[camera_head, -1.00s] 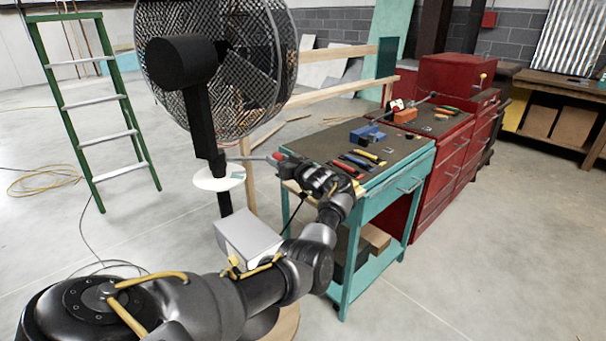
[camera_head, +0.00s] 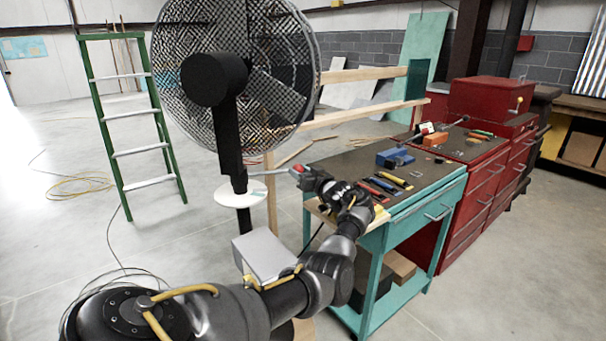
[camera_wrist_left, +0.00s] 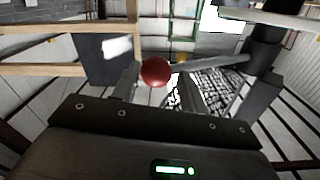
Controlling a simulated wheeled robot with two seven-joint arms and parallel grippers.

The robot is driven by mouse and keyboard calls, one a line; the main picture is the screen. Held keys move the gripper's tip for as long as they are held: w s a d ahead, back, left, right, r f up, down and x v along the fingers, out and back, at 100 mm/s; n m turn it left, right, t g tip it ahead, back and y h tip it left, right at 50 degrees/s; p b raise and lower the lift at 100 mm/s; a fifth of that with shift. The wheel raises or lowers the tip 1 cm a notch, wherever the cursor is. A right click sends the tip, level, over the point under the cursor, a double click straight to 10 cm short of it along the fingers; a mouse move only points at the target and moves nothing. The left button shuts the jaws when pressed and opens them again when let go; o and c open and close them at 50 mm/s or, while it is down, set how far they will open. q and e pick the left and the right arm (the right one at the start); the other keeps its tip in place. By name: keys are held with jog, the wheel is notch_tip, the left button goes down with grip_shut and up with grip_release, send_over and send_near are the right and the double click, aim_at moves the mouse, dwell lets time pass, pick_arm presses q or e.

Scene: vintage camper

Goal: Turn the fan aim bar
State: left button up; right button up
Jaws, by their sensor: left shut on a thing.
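The large black fan (camera_head: 213,80) stands at centre left on a dark post (camera_head: 228,140). The thin grey fan aim bar (camera_head: 267,172) reaches right from the post and ends in a red ball knob (camera_head: 298,168). My left gripper (camera_head: 305,176) is at the knob end of the bar. In the left wrist view the red knob (camera_wrist_left: 156,71) lies between the fingertips of my left gripper (camera_wrist_left: 160,88), which is shut on it. The bar (camera_wrist_left: 212,66) runs right from the knob to a dark post. My right gripper is in neither current view.
A teal tool cart (camera_head: 400,222) with tools on top stands just right of my left gripper. A white disc (camera_head: 241,192) surrounds the post below the bar; a grey box (camera_head: 264,254) is lower down. A green ladder (camera_head: 143,115) stands at left, with open floor around it.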

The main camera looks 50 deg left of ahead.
pick_arm(q)
jog(key=o, duration=1.1)
jog(key=shift+s+a, duration=0.35)
jog(key=shift+s, duration=0.05)
jog(key=shift+o, duration=0.4)
jog(key=shift+s+a, duration=0.1)
jog(key=shift+w+d, duration=0.2)
jog(key=shift+d, duration=0.05)
pick_arm(e)
jog(key=shift+s, duration=0.1)
pick_arm(q)
jog(key=s+d+b, duration=0.1)
jog(key=d, duration=0.9)
jog(key=shift+d, duration=0.4)
pick_arm(e)
jog(key=shift+w+d+f, duration=0.15)
jog(key=shift+d+f, duration=0.1)
jog(key=shift+d, duration=0.2)
jog(key=shift+w+d+f, duration=0.1)
jog(key=shift+d+f, duration=0.1)
jog(key=shift+d, duration=0.2)
